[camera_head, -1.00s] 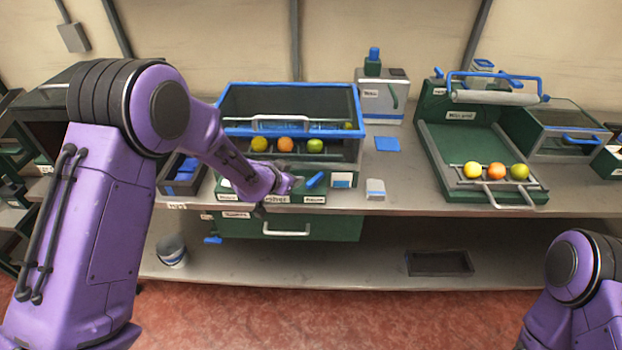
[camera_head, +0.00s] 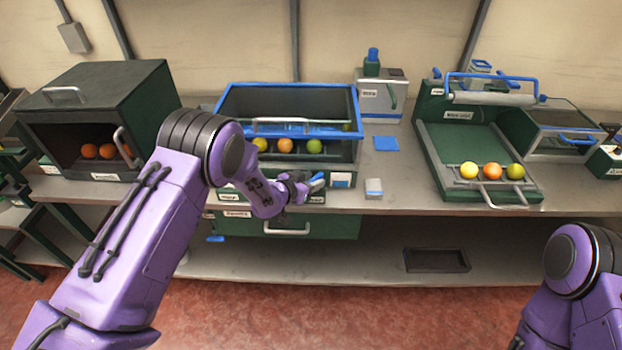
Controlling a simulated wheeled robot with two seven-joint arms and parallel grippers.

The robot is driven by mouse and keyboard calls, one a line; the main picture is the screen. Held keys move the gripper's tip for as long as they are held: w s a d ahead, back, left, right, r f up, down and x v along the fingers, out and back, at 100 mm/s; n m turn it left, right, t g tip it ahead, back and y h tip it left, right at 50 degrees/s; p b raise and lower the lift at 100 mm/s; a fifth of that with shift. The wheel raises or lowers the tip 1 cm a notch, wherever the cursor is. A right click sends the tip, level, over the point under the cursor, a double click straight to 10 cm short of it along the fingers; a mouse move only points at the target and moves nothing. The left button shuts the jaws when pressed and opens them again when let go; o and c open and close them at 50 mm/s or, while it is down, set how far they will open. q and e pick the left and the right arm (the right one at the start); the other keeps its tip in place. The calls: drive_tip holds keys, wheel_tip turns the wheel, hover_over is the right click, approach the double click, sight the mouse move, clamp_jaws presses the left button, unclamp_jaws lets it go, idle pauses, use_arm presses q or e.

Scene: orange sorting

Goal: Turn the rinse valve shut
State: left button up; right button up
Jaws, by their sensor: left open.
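A small blue handle (camera_head: 318,180), which looks like the rinse valve, sits on the green front panel below the blue-rimmed basin (camera_head: 230,112). It is tilted, and its near end is partly hidden by my left gripper. My left gripper (camera_head: 308,186) is open, with its fingertips right at the handle; whether they touch it I cannot tell. My right arm shows only as a purple link at the bottom right, and its gripper is out of view.
A green sloped tray (camera_head: 460,140) with three fruits stands on the right. A dark box (camera_head: 105,85) with orange fruit stands on the left. A grey block (camera_head: 374,188) sits on the counter right of the handle.

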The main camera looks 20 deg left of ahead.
use_arm(q)
clamp_jaws()
drive_tip(key=shift+w+a+f+m+g+h+b, duration=0.15)
drive_tip(key=shift+m+g+h+b, duration=0.35)
drive_tip(key=shift+m+h, duration=0.3)
drive_tip(key=shift+a+m+g+h+b, duration=0.1)
drive_tip(key=shift+m+g+h+b, duration=0.2)
drive_tip(key=shift+m+h+b, duration=0.35)
drive_tip(key=shift+w+m+g+h+b, duration=0.1)
drive_tip(key=shift+m+g+h+b, duration=0.75)
drive_tip(key=shift+m+h, duration=0.25)
drive_tip(key=shift+a+m+g+h, duration=0.1)
drive_tip(key=shift+m+g+h, duration=0.25)
drive_tip(key=shift+m, duration=0.1)
drive_tip(key=shift+r, duration=0.2)
